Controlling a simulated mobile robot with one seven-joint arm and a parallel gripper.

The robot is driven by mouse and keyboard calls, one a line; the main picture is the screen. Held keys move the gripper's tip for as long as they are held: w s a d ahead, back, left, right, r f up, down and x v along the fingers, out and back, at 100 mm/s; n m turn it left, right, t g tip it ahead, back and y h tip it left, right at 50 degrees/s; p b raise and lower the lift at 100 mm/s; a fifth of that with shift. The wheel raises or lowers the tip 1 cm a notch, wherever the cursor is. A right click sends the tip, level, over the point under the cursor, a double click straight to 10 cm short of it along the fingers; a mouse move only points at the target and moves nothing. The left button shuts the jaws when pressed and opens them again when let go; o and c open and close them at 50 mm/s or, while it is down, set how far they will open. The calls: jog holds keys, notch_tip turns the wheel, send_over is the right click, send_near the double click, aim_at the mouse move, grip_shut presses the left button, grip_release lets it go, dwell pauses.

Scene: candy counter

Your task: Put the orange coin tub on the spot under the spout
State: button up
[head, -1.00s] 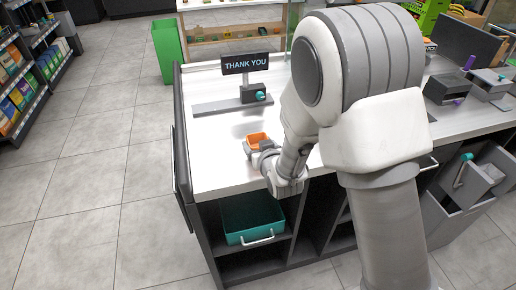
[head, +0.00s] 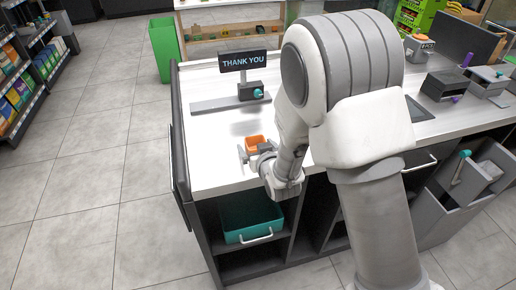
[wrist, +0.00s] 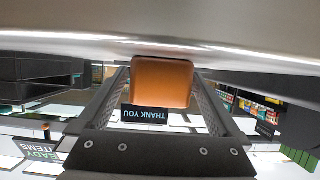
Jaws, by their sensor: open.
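The orange coin tub (head: 256,142) is upright on or just above the white counter (head: 205,160), near its left front end. My gripper (head: 252,153) is at the tub's near side, with its jaws open and spread to either side. In the wrist view the tub (wrist: 162,82) shows between the far ends of the two fingers (wrist: 160,74), with room at its sides. Its underside and any contact with the counter are hidden. I cannot make out a spout or a marked spot under one.
A "THANK YOU" sign (head: 243,60) on a grey stand with a teal knob is behind the tub. A teal bin (head: 252,217) sits on the shelf below. Grey devices (head: 447,86) stand at the right. The counter left of the tub is clear.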

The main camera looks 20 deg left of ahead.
jog(key=shift+r, duration=0.25)
jog(key=v, duration=0.9)
jog(key=shift+s, duration=0.1)
jog(key=shift+d+r+p, duration=0.1)
jog(key=shift+r+p, duration=0.1)
jog(key=shift+p, duration=0.55)
jog(key=shift+s+p, duration=0.1)
jog(key=shift+p, duration=0.9)
jog(key=p+v, duration=0.2)
jog(key=p, duration=0.5)
jog(key=shift+s+d, duration=0.1)
jog(key=shift+s, duration=0.05)
jog(key=shift+f, duration=0.15)
